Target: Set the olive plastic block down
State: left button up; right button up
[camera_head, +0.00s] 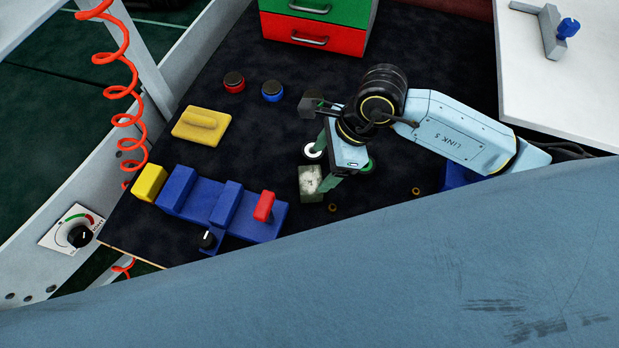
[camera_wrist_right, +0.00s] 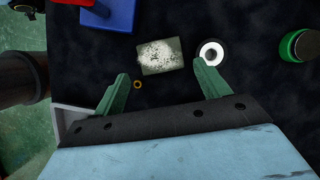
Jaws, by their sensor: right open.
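The olive block (camera_head: 311,184) has a pale speckled patch on top and lies on the dark table mat. It also shows in the right wrist view (camera_wrist_right: 160,56), just ahead of the fingertips. My right gripper (camera_head: 321,163) is over it, with its green fingers spread apart. In the right wrist view the right gripper (camera_wrist_right: 161,70) is open with nothing held between its fingers. Whether a finger touches the block is hard to tell. My left gripper is in neither view.
A blue stepped fixture (camera_head: 214,205) with a red lever (camera_head: 264,206) stands to the left. A yellow block (camera_head: 200,126) and drawers (camera_head: 314,38) lie farther back.

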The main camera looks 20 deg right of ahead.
aim_at(311, 179)
jog(key=shift+x, duration=0.8)
jog(key=shift+w+a+f, duration=0.1)
jog(key=shift+f, duration=0.2)
jog(key=shift+a+f, duration=0.25)
jog(key=shift+f, duration=0.35)
jog(key=x, duration=0.4)
jog(key=shift+f+b, duration=0.1)
jog(key=shift+b, duration=0.3)
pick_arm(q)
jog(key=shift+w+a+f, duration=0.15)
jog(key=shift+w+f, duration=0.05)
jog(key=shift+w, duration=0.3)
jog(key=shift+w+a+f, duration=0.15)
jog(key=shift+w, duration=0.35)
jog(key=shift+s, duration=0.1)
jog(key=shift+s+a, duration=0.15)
pick_arm(e)
jog(key=c, duration=0.9)
